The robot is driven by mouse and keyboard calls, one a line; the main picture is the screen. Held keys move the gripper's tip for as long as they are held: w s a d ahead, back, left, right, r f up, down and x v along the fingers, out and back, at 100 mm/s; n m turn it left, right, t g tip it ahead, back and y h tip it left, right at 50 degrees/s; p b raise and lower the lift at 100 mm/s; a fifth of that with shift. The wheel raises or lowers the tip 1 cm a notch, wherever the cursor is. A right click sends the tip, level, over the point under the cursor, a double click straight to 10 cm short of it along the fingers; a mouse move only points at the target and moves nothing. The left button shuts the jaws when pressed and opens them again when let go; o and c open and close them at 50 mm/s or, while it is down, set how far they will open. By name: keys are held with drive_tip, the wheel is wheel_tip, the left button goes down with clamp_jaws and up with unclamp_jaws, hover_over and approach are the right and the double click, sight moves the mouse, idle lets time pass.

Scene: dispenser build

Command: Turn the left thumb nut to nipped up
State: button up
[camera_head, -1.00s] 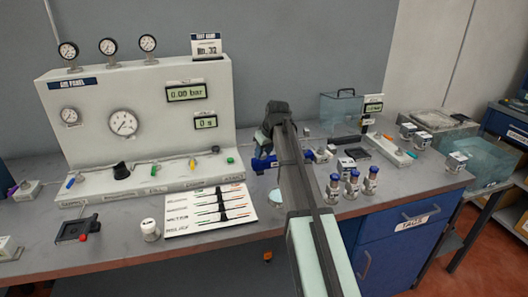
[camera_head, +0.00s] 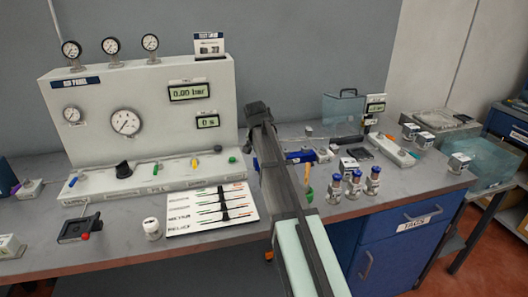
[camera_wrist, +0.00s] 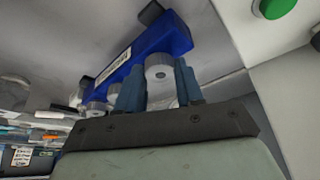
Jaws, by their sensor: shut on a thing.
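A blue block (camera_wrist: 165,38) with a white label shows in the wrist view, with grey round thumb nuts on its near side. My gripper (camera_wrist: 158,86) has its two blue fingers on either side of the nearer grey thumb nut (camera_wrist: 160,68) and is shut on it. This appears to be the left nut, on the green-knob side. A second grey nut (camera_wrist: 97,107) lies to the left in the wrist view, outside the fingers. In the head view the blue block (camera_head: 300,156) shows right of my arm, which hides the fingers and the held nut. The nut's tightness cannot be told.
The white gauge panel (camera_head: 150,98) stands left of my arm, its green knob (camera_wrist: 272,8) close by in the wrist view. Several blue-topped bottles (camera_head: 354,184) stand right of my arm. A white card (camera_head: 180,222) with pens lies at the front left.

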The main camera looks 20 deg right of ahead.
drive_tip(key=shift+w+a+m+g+h, duration=0.1)
drive_tip(key=shift+m+g+h, duration=0.25)
drive_tip(key=shift+m, duration=0.95)
drive_tip(key=o, duration=1)
drive_tip(key=shift+o, duration=0.2)
drive_tip(key=v, duration=1.4)
